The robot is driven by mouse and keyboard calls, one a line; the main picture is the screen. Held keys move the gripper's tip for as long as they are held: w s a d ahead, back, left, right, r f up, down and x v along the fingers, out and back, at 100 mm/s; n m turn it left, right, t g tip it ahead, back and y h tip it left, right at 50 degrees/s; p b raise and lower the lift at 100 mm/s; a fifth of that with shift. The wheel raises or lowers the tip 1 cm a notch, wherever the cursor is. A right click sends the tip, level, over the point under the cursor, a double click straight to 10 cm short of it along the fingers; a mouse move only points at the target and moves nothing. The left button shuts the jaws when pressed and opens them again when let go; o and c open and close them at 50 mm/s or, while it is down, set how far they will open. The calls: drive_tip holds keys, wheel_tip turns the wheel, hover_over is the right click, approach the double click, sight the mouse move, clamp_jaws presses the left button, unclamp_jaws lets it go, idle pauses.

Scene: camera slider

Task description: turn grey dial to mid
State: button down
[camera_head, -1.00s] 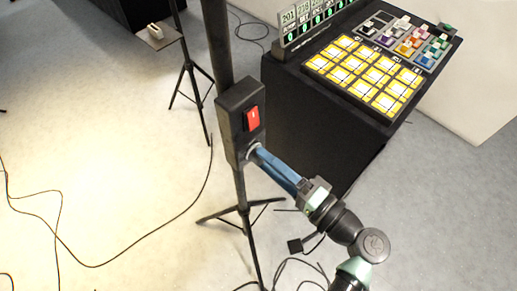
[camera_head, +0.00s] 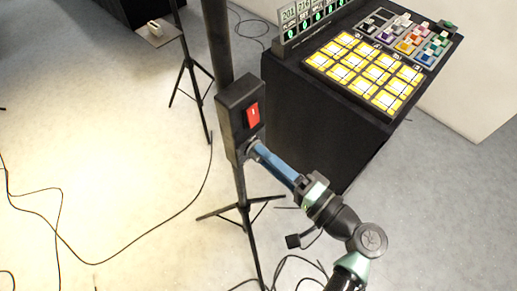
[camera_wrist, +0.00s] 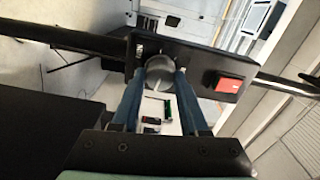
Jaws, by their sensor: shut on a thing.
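The grey dial (camera_wrist: 158,70) sits on a black control box (camera_head: 236,108) mounted on a dark upright stand. The wrist view shows the dial round and between the tips of my two blue fingers. My gripper (camera_head: 254,152) is shut on the dial from the side in the head view, where the fingers hide most of it. A red switch (camera_head: 253,115) is on the same face of the box above the dial; it also shows in the wrist view (camera_wrist: 229,88). The dial's exact pointer setting cannot be read.
A black table (camera_head: 305,125) with a yellow-lit pad panel (camera_head: 365,75) and coloured knobs stands to the right. The stand's tripod legs (camera_head: 240,208) and loose cables lie on the floor below. The floor at left is mostly open.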

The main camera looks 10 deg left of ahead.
drive_tip(key=n+b, duration=0.4)
drive_tip(key=shift+b, duration=0.35)
drive_tip(key=shift+f, duration=0.1)
drive_tip(key=n+b, duration=0.4)
drive_tip(key=b, duration=0.1)
idle(0.5)
